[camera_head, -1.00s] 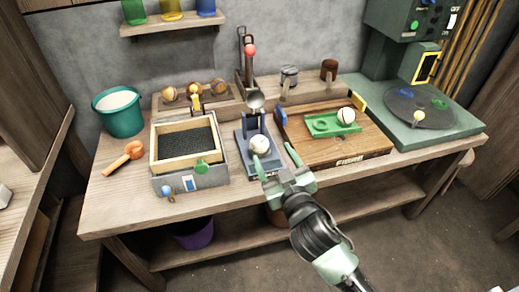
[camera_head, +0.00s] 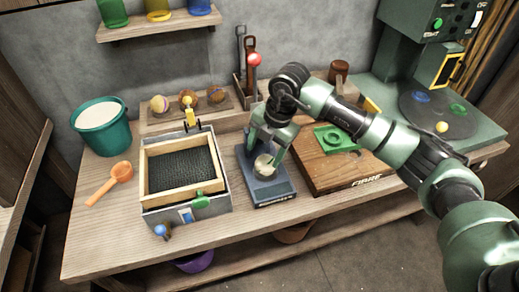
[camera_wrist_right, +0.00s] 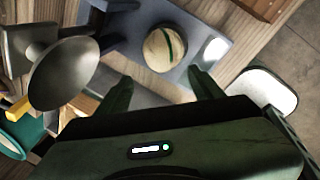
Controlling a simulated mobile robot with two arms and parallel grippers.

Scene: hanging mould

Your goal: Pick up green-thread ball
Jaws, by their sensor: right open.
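A cream ball with a green stripe (camera_wrist_right: 163,48) rests on the blue-grey stand (camera_wrist_right: 196,22) in the right wrist view. In the head view the ball (camera_head: 264,167) sits on the same stand (camera_head: 271,192), partly covered by my right gripper (camera_head: 265,155). The right gripper is above the ball, its fingers apart and pointing down. In the wrist view its open fingers (camera_wrist_right: 160,84) lie just short of the ball, with nothing between them. My left gripper is not in view.
A framed tray (camera_head: 150,212) is left of the stand, and a wooden board (camera_head: 318,182) with a green mould (camera_head: 336,138) is right. Several balls (camera_head: 187,98) line the back, near a teal bucket (camera_head: 103,130).

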